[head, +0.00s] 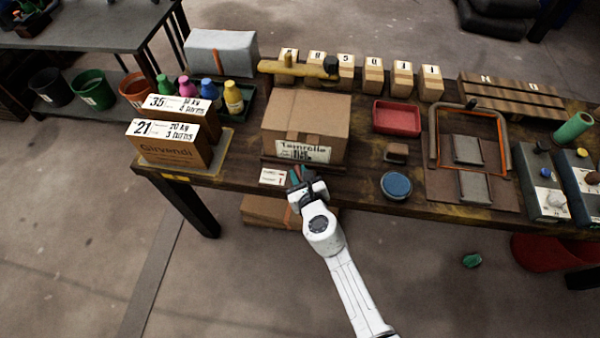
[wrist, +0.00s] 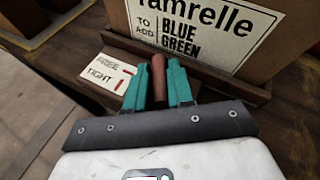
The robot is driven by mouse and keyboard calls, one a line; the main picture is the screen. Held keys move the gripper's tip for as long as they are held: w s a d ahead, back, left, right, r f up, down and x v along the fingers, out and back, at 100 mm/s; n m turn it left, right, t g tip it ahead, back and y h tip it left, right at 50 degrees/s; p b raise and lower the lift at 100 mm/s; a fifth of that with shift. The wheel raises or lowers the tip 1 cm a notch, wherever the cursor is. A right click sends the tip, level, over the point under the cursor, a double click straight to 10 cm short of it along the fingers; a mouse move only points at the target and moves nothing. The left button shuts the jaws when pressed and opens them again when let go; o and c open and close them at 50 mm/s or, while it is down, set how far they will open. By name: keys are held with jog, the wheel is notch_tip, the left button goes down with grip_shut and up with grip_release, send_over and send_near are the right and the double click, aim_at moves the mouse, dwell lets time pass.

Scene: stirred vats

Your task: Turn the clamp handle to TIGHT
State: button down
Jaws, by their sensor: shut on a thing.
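The clamp handle is a short reddish-brown bar (wrist: 157,64) at the foot of the cardboard box's front, seen in the wrist view. My gripper (wrist: 157,84) has its two teal fingers shut on this handle, one on each side; the fingers hide part of it. A white card (wrist: 113,76) reading FREE above TIGHT, with a red mark at its right side, lies just left of the fingers. In the head view my gripper (head: 297,176) is at the table's front edge, beside the card (head: 273,177). The handle's exact setting cannot be told.
The cardboard box (head: 305,118) labelled Tamrelle stands behind my gripper on a dark ledge (wrist: 190,66). Left are a carton marked 21 (head: 167,150) and coloured bottles (head: 209,92). Right are a blue round lid (head: 396,185) and a red tray (head: 397,117). Floor in front is mostly clear.

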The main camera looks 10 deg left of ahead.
jog(key=shift+a+r+m+h+p, duration=0.1)
jog(key=shift+r+m+h+p, duration=0.05)
jog(key=shift+m+h+p, duration=0.5)
jog(key=shift+a+m+t+h+p, duration=0.15)
jog(key=shift+m+t+h+p, duration=0.35)
jog(key=shift+m+h+p, duration=0.65)
jog(key=shift+w+m+h+b, duration=0.1)
jog(key=shift+m+h+b, duration=0.25)
jog(key=shift+m+h, duration=0.95)
jog(key=shift+h, duration=0.4)
jog(key=c, duration=1)
grip_release()
jog(key=shift+c, duration=0.2)
